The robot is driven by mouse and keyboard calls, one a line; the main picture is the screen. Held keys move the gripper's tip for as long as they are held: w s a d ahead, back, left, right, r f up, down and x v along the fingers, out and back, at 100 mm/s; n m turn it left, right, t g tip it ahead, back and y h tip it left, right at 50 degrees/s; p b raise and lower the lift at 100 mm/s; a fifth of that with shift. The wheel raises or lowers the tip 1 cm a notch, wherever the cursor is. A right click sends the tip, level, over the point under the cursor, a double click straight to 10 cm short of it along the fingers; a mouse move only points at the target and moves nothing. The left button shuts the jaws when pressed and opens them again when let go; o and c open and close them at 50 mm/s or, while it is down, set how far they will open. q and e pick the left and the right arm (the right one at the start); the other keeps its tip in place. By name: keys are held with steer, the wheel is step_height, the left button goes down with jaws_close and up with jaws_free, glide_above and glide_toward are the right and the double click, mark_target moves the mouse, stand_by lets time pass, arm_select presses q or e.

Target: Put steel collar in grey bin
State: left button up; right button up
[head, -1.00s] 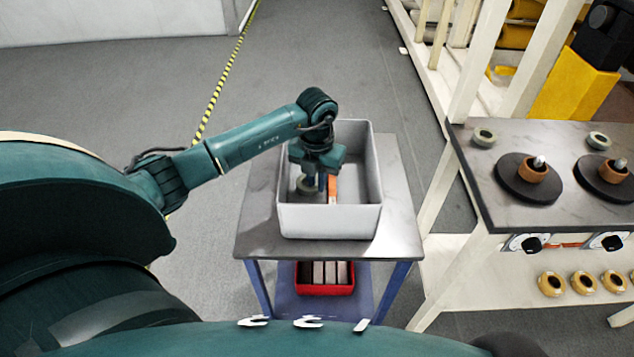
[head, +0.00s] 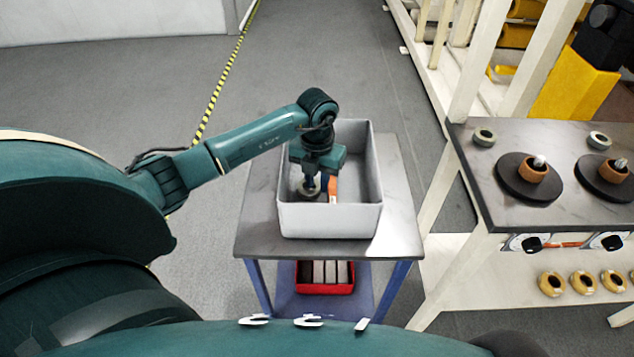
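The grey bin (head: 330,221) stands on a small dark-topped table. My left gripper (head: 317,187) points down inside the bin, towards its left side. A grey ring that looks like the steel collar (head: 308,194) is low in the bin at the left gripper's fingertips. The fingers partly cover the ring, and I cannot tell whether they grip it or only stand beside it. An orange-and-dark item (head: 333,187) lies in the bin just right of the fingers. My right gripper is not in view.
The small table (head: 400,215) has a red box (head: 325,287) on its lower shelf. The workbench (head: 470,185) at right carries two more grey rings (head: 484,138) (head: 599,140) and two dark discs with copper-coloured rings. The right part of the bin is free.

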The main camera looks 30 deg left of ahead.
mark_target(317, 189)
arm_select(q)
step_height(317, 189, up, 11)
steer(key=shift+b, duration=0.35)
steer(key=shift+f, duration=0.1)
stand_by(0.3)
